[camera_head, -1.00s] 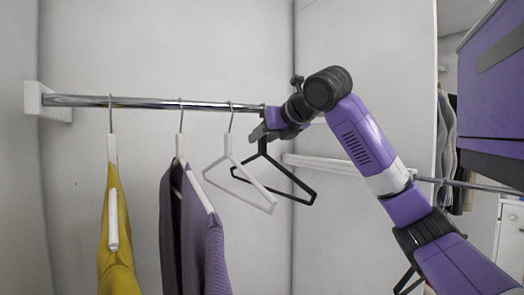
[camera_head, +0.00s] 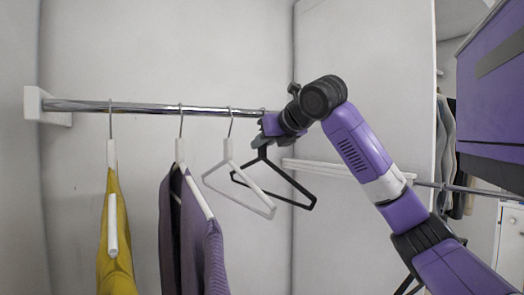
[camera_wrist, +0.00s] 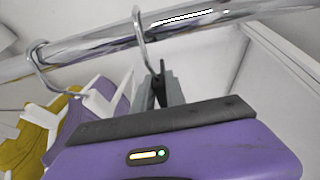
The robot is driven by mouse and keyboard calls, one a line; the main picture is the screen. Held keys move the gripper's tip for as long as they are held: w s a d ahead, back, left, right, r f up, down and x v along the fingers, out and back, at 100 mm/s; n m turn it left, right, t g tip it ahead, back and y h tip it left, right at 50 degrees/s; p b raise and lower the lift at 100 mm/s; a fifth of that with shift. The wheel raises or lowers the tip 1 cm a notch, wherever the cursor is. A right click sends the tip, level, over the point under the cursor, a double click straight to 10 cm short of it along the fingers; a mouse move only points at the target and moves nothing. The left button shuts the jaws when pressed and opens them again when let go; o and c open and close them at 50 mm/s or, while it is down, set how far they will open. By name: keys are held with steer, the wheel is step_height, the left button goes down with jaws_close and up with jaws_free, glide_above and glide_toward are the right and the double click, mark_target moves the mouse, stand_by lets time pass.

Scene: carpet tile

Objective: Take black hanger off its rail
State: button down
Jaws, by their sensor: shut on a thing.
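The black hanger (camera_head: 290,187) is bare and hangs at the right end of the row in the head view. My gripper (camera_head: 262,142) is shut on its neck, just below the rail (camera_head: 150,106). In the wrist view my gripper's fingers (camera_wrist: 161,92) close around the dark neck. The hanger's metal hook (camera_wrist: 139,35) rises from there across the rail (camera_wrist: 180,25). I cannot tell whether the hook rests on the rail or is a little clear of it.
A bare white hanger (camera_head: 228,165) hangs close on the left, overlapping the black one in the head view. Further left are a purple garment (camera_head: 185,230) and a yellow garment (camera_head: 113,235) on white hangers. A white side panel (camera_head: 365,70) stands to the right.

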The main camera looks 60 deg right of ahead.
steer(key=shift+s+d+r, duration=0.1)
steer(key=shift+s+r, duration=0.35)
steer(key=s+d+r+b, duration=0.2)
steer(key=s+r, duration=0.5)
steer(key=s, duration=0.5)
steer(key=shift+s+d, duration=0.35)
steer(key=shift+d, duration=0.15)
